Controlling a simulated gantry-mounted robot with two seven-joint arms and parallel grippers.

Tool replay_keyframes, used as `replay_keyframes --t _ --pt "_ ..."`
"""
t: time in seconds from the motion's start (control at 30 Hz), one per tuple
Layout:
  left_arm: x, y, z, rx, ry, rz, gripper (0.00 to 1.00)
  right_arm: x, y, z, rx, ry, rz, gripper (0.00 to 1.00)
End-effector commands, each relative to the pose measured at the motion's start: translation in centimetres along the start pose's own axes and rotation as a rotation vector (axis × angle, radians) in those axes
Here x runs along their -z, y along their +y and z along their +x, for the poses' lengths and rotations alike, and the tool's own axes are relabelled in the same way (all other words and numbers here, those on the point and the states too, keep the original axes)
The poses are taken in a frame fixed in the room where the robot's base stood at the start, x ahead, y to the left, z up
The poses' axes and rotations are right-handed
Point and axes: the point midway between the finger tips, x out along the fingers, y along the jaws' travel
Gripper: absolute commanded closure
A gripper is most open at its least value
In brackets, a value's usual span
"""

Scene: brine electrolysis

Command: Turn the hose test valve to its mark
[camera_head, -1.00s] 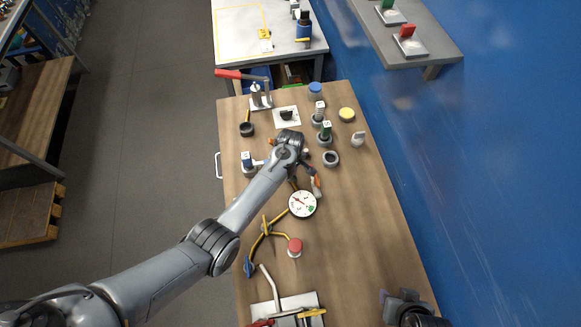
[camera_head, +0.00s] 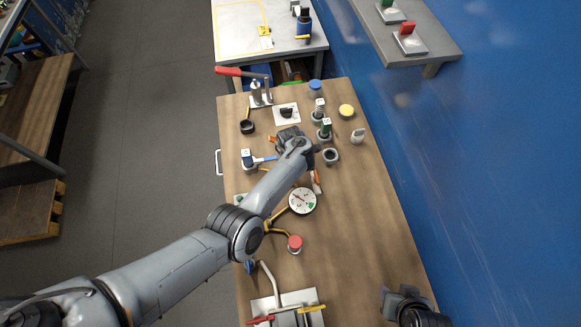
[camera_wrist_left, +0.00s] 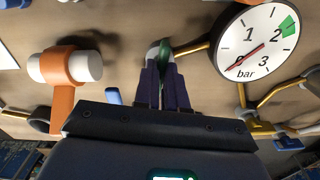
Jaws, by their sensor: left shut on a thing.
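The left gripper's two dark fingers (camera_wrist_left: 163,88) are shut on a small green and white part, likely the valve handle (camera_wrist_left: 165,48), at the end of a yellow pipe. The fingers hide much of it. In the head view my left wrist covers this spot. The round white pressure gauge (camera_wrist_left: 258,42) is just right of the fingers in the wrist view and also shows in the head view (camera_head: 302,201). Its red needle points to the lower left, away from the green mark (camera_wrist_left: 288,26) near 2. My right gripper (camera_head: 388,299) is at the lower right, apart from everything.
A blue-handled valve (camera_head: 249,160), a red knob (camera_head: 295,243), a black ring (camera_head: 330,157) and a red-lever clamp (camera_head: 257,92) surround the arm. The table's right side is clear.

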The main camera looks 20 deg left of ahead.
Motion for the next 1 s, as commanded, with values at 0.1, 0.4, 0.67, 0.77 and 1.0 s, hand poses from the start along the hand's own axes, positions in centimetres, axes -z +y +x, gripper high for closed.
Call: replay_keyframes --t 0.1,0.4,0.67,0.77,1.0 --pt "-0.12 0.02 0.03 0.000 -0.003 -0.077 1.00 -0.12 -0.03 0.37 0.000 0.000 0.000 0.57" --pt "-0.10 -0.04 0.00 0.002 -0.002 -0.194 1.00 -0.21 -0.18 0.74 0.005 0.001 0.006 0.57" --pt "-0.06 0.00 -0.05 0.001 -0.001 -0.220 1.00 -0.20 -0.28 0.79 0.008 0.001 0.010 0.57" --pt "-0.05 0.01 -0.06 0.000 -0.001 -0.221 1.00 -0.20 -0.28 0.78 0.008 0.001 0.010 0.57" --pt "-0.04 0.01 -0.06 0.000 -0.001 -0.221 0.83 -0.21 -0.26 0.79 0.007 0.001 0.009 0.57"
